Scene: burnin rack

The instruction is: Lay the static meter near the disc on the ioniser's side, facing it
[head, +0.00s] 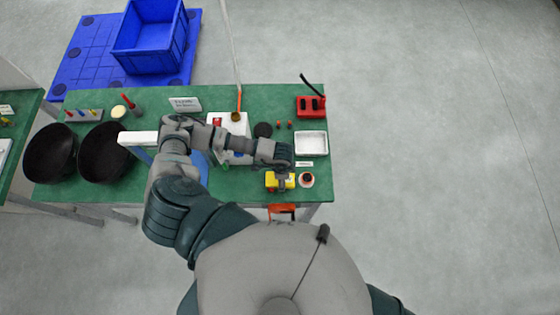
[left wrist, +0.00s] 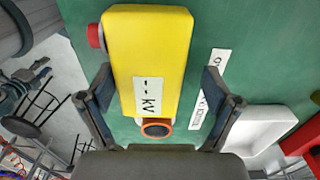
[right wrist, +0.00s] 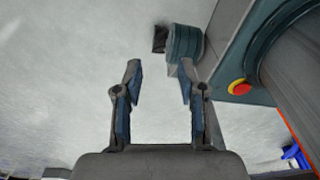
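The static meter is a yellow block (head: 272,180) near the green table's front right edge. In the left wrist view the meter (left wrist: 150,55) shows a white label reading "-- kV" and a red knob at one side. My left gripper (head: 283,181) is over it. In the left wrist view its fingers (left wrist: 157,85) are open on either side of the meter, with a gap on the right. A black disc (head: 263,130) lies farther back. A white box (head: 240,122), perhaps the ioniser, stands left of it, partly hidden by my arm. My right gripper (right wrist: 160,80) is open and empty over the floor.
Two black bowls (head: 50,155) stand at the left. A blue piece (head: 200,165) is partly under my arm.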

